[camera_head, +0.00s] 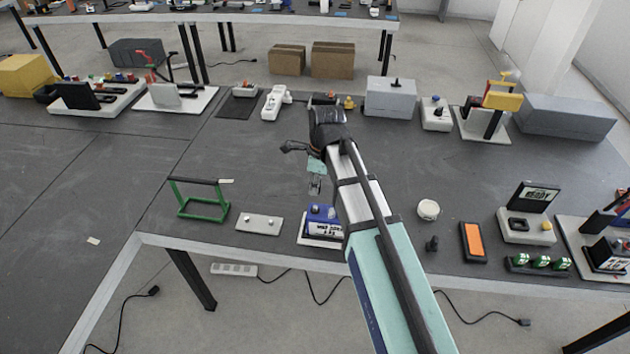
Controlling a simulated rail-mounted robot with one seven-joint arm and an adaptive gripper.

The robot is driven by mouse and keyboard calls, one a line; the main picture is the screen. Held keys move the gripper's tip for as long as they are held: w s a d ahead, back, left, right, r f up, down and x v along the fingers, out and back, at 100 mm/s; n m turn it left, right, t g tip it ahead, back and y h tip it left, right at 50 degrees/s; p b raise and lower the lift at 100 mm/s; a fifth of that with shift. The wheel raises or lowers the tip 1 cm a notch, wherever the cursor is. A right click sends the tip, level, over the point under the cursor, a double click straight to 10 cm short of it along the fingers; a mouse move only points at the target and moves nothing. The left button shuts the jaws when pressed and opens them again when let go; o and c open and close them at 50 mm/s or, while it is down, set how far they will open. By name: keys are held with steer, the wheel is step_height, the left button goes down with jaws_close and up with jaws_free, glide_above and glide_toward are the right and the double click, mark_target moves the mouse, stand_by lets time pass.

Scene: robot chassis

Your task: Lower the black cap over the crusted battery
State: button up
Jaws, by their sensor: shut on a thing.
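A small blue box with whitish lumps on top and a white lettered front (325,229), apparently the crusted battery, stands near the table's front edge, just left of my arm. My gripper (316,184) hangs above and slightly behind it in the picture, pointing down. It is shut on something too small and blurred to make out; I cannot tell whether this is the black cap. A gap shows between the gripper's tip and the blue box. A small black knob-like piece (432,244) stands on the table to the right of my arm.
A green frame with a black bar (201,199) and a light plate with knobs (259,223) stand to the left. A white round piece (428,210) and an orange-and-black block (473,241) lie to the right. The middle left of the table is clear.

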steer(key=b, duration=0.2)
glide_above(315, 206)
steer(key=shift+s+f, duration=0.1)
steer(key=shift+f, duration=2.4)
steer(key=shift+p, duration=0.85)
steer(key=shift+f+b, duration=0.8)
steer(key=shift+f, duration=1.35)
steer(key=o, duration=0.9)
steer(key=shift+r, duration=0.15)
steer(key=r, duration=0.4)
steer(key=d+r, duration=0.1)
steer(key=r, duration=0.6)
steer(key=shift+s+d+r, duration=0.1)
steer(key=shift+d+r, duration=0.15)
steer(key=shift+r, duration=0.15)
